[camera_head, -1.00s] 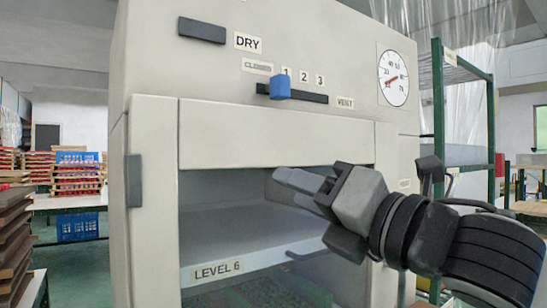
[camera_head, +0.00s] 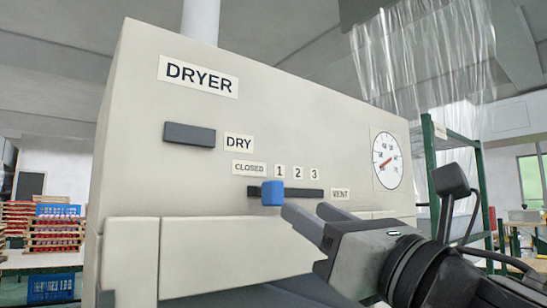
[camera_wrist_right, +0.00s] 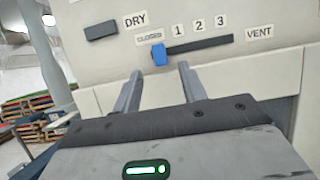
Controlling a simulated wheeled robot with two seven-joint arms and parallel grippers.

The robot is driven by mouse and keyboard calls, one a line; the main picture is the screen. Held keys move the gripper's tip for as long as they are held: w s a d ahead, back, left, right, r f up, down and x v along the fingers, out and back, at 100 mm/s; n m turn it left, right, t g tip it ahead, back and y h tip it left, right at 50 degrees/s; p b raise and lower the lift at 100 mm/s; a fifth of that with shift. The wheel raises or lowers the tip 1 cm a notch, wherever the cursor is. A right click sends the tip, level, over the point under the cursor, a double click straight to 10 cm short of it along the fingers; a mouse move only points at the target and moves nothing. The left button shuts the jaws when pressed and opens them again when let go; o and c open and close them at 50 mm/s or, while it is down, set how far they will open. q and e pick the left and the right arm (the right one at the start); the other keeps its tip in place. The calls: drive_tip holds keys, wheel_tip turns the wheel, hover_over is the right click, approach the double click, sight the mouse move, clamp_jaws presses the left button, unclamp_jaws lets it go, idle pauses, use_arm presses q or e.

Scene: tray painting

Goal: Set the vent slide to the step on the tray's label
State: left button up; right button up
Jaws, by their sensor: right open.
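The vent slide's blue knob (camera_head: 272,193) sits toward the left of its dark slot (camera_head: 305,192) on the dryer front, around CLOSED and 1; the exact step is hard to tell. The CLOSED label (camera_head: 249,168) and the step labels 1, 2, 3 (camera_head: 297,173) are above the slot, VENT at its right end. My right gripper (camera_head: 308,211) is open and empty, just below the knob in the head view. In the right wrist view the knob (camera_wrist_right: 159,54) shows between and beyond the fingertips, apparently not touched. No tray label is in view. My left gripper is not in view.
A dark bar (camera_head: 189,135) marked DRY is left of the slide. A round gauge (camera_head: 385,161) is on the panel's right. A green rack (camera_head: 450,145) stands right of the dryer, with stacked red trays (camera_head: 55,233) at far left.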

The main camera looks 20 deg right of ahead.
sight(279, 194)
drive_tip(key=p+x, duration=0.2)
drive_tip(key=x, duration=0.7)
drive_tip(key=shift+a+r, duration=0.1)
